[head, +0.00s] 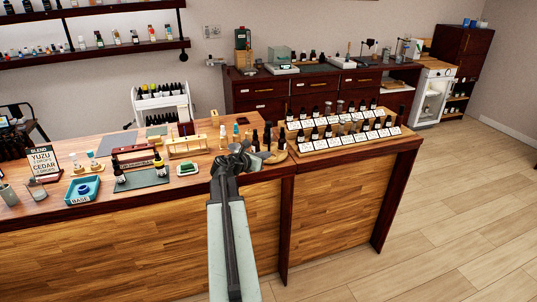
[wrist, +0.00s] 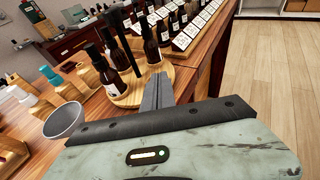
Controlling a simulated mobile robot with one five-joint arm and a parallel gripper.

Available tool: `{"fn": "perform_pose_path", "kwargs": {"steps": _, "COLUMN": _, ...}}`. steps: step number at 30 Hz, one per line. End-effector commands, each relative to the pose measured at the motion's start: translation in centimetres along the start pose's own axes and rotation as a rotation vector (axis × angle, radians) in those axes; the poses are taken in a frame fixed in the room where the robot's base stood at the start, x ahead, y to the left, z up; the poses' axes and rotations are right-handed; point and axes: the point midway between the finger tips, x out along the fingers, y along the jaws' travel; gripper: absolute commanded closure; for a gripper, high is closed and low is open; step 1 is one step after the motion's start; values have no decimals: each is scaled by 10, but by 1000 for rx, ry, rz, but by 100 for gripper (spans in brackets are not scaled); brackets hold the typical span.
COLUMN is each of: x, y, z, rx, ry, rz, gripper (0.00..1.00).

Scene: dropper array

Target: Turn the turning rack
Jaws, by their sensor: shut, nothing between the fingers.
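The turning rack (wrist: 128,99) is a round, light wooden disc on the counter, carrying several dark dropper bottles (wrist: 110,72) with white labels. In the head view the rack (head: 279,158) is partly hidden behind my arm and gripper. My gripper (head: 243,150) is shut and empty above the front part of the counter. In the wrist view its fingertips (wrist: 160,78) overlap the near edge of the disc beside the bottles. I cannot tell whether they touch the rack or a bottle.
Stepped trays of labelled bottles (head: 350,135) stand right of the rack. A metal cup (wrist: 65,121) and wooden-based bottles stand left of it. Further left are a blue base tray (head: 83,190) and a blend sign (head: 43,163). The floor at right is clear.

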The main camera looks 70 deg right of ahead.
Motion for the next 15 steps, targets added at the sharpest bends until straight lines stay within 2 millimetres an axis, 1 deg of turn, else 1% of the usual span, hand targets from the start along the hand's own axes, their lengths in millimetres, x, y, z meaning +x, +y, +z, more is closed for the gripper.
{"fn": "perform_pose_path", "kwargs": {"steps": 5, "x": 28, "y": 5, "z": -4, "rx": 1, "ry": 1, "rz": 4, "gripper": 100}}
{"fn": "perform_pose_path", "kwargs": {"steps": 9, "x": 55, "y": 8, "z": -5, "rx": 1, "ry": 2, "rz": 6, "gripper": 100}}
{"fn": "perform_pose_path", "kwargs": {"steps": 12, "x": 71, "y": 8, "z": -4, "rx": 1, "ry": 2, "rz": 8, "gripper": 100}}
{"fn": "perform_pose_path", "kwargs": {"steps": 15, "x": 83, "y": 8, "z": -4, "rx": 0, "ry": 2, "rz": 8, "gripper": 100}}
